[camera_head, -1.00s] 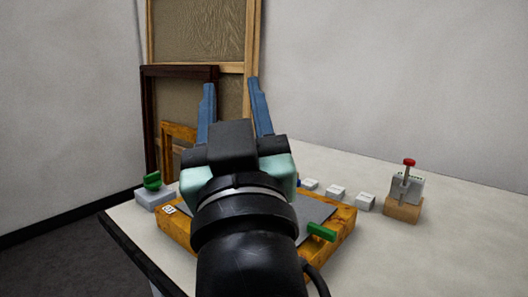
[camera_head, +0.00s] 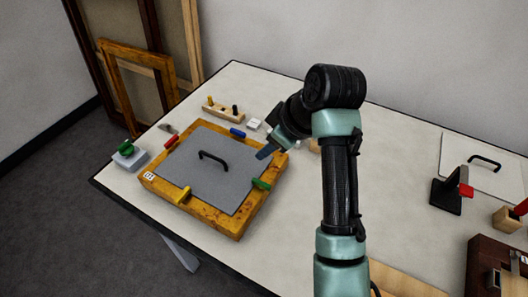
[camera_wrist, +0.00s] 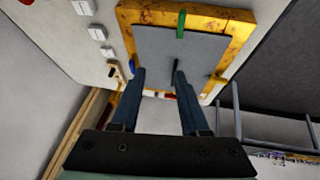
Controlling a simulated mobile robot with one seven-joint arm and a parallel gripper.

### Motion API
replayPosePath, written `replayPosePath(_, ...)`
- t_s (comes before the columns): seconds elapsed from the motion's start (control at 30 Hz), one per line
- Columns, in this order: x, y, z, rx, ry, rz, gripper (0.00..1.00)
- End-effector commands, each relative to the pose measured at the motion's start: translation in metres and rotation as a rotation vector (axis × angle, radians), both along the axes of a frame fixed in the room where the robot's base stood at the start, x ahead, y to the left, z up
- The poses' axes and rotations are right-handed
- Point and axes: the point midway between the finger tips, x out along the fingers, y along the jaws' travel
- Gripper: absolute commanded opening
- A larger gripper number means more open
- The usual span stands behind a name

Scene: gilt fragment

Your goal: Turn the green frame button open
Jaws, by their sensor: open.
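The green frame button (camera_head: 261,184) sits on the right side of the wooden gilt frame (camera_head: 222,224). It lies crosswise, its inner end over the edge of the grey back panel (camera_head: 212,168). In the wrist view the green button (camera_wrist: 181,24) shows at the top, beyond my fingertips. My gripper (camera_head: 264,153) is open and empty near the frame's far right corner, apart from the button. In the wrist view both blue fingers of my gripper (camera_wrist: 158,74) are spread with a gap between them.
Red (camera_head: 171,141), blue (camera_head: 237,133) and yellow (camera_head: 184,194) buttons sit on the other frame sides. A black handle (camera_head: 212,158) stands up from the panel. A white block with a green knob (camera_head: 124,147) is at left. A wooden peg block (camera_head: 222,110) stands behind.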

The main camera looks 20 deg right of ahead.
Motion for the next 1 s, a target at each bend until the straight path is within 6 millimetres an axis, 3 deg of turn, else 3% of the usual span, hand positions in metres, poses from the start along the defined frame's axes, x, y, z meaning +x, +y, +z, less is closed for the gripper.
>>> replayPosePath(0.03,-0.011,-0.007,0.013,0.012,0.053,0.016,0.45)
replayPosePath(0.2,-0.034,-0.015,0.012,0.045,0.159,0.071,0.45)
replayPosePath(0.37,-0.040,-0.016,0.005,0.055,0.185,0.087,0.45)
replayPosePath(1.0,-0.006,0.010,-0.098,0.053,0.184,0.086,0.45)
